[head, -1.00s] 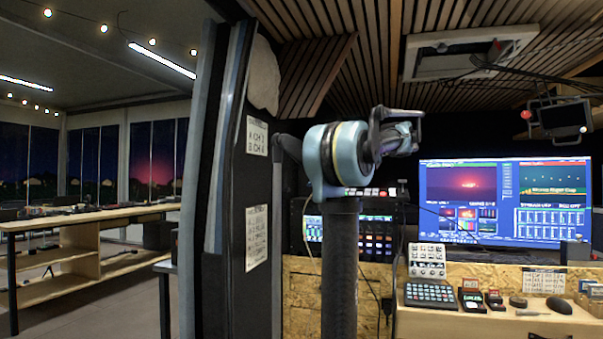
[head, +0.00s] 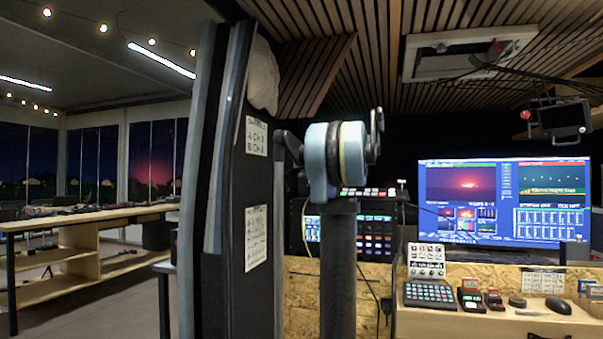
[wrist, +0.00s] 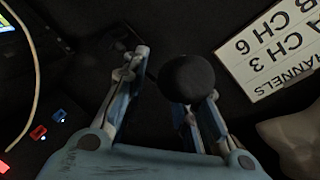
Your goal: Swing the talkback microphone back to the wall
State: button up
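The talkback microphone shows in the wrist view as a round black foam head (wrist: 187,78). My gripper (wrist: 163,82) is open, with its two fingers spread apart. The foam head is at the fingertips, overlapping the right finger in the picture, with a gap to the left finger. I cannot tell whether the right finger touches it. The microphone's boom and mount blend into the dark background. In the head view I cannot make out the microphone or my gripper; my own arm blocks the middle.
A channel sign (wrist: 275,50) is upside down on the dark wall in the wrist view; it also shows in the head view (head: 257,137). A pale cable (wrist: 33,75) and small coloured connectors lie left. A desk (head: 480,322) with keypads and a monitor (head: 503,200) stand right.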

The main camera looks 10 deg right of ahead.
jog(key=shift+w+a, duration=0.2)
jog(key=shift+a, duration=0.05)
jog(key=shift+c, duration=0.2)
